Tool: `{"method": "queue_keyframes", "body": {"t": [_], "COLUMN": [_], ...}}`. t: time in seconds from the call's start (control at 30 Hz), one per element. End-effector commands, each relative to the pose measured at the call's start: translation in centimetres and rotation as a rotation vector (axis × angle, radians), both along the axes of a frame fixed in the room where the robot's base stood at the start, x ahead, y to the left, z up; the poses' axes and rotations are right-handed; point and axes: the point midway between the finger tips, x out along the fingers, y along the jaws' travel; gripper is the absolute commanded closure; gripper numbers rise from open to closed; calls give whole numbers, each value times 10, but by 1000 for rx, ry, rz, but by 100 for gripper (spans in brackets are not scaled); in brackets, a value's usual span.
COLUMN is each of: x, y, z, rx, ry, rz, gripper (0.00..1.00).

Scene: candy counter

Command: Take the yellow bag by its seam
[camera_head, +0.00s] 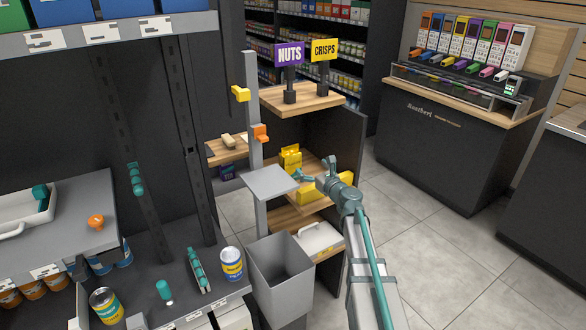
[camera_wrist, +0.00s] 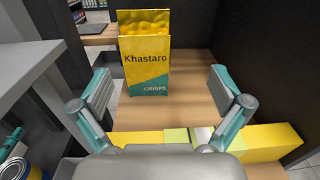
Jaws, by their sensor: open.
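The yellow bag (camera_wrist: 146,70) stands upright on a wooden shelf. Its front reads "Khastaro" and "CRISPS", with a teal lower corner and a flat band along the top. It also shows in the head view (camera_head: 290,158), left of and beyond my gripper. My gripper (camera_head: 317,177) is open and empty, in front of the bag and apart from it. In the wrist view my gripper (camera_wrist: 161,85) has its two grey and teal fingers spread wide, with the bag beyond the gap, left of its middle. The bag's back is hidden.
A yellow box-like item (camera_wrist: 265,142) lies at the shelf's near edge, below my gripper. A dark side panel (camera_head: 349,138) stands to the right. A grey post with a flat plate (camera_head: 270,180) stands to the left. Bare shelf (camera_wrist: 190,95) shows right of the bag.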

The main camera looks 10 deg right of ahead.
Motion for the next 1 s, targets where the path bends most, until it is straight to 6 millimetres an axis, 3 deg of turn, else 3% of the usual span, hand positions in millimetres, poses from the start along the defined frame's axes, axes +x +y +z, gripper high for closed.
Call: {"method": "queue_keyframes", "body": {"t": [0.03, 0.17, 0.5, 0.77, 1.0], "x": [1, 7, 49, 63, 95], "y": [13, 28, 43, 47, 57], "z": [1, 0, 0, 1, 1], "rx": [20, 40, 37, 37, 37], "ry": [3, 11, 12, 12, 12], "rz": [22, 48, 48, 47, 48], "gripper": [0, 0, 0, 0, 0]}}
